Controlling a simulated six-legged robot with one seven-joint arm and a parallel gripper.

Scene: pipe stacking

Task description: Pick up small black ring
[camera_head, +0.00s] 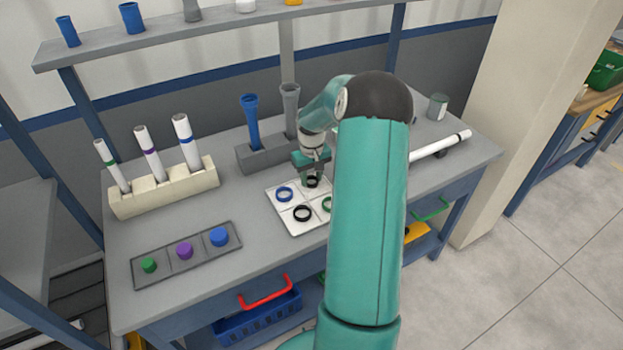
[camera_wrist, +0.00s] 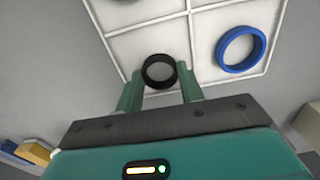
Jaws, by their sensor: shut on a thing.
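The small black ring (camera_wrist: 159,57) sits between the two green fingertips of my gripper (camera_wrist: 160,84) in the wrist view, and the fingers are shut on it. In the head view the small black ring (camera_head: 312,184) shows just below my gripper (camera_head: 312,176), over the far part of the white tray (camera_head: 290,232). I cannot tell whether it still touches the tray. A larger black ring (camera_head: 302,221) lies in a near compartment. A blue ring (camera_head: 284,187) lies in the compartment to the left; it also shows in the wrist view (camera_wrist: 221,49). A green ring (camera_head: 327,203) is partly hidden by my arm.
A grey block (camera_head: 258,158) with blue and grey pipes stands close behind the tray. A cream rack (camera_head: 165,195) with white pipes is at the left. A grey strip (camera_head: 165,277) with coloured caps lies at the front left. A white pipe (camera_head: 440,145) lies at the right.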

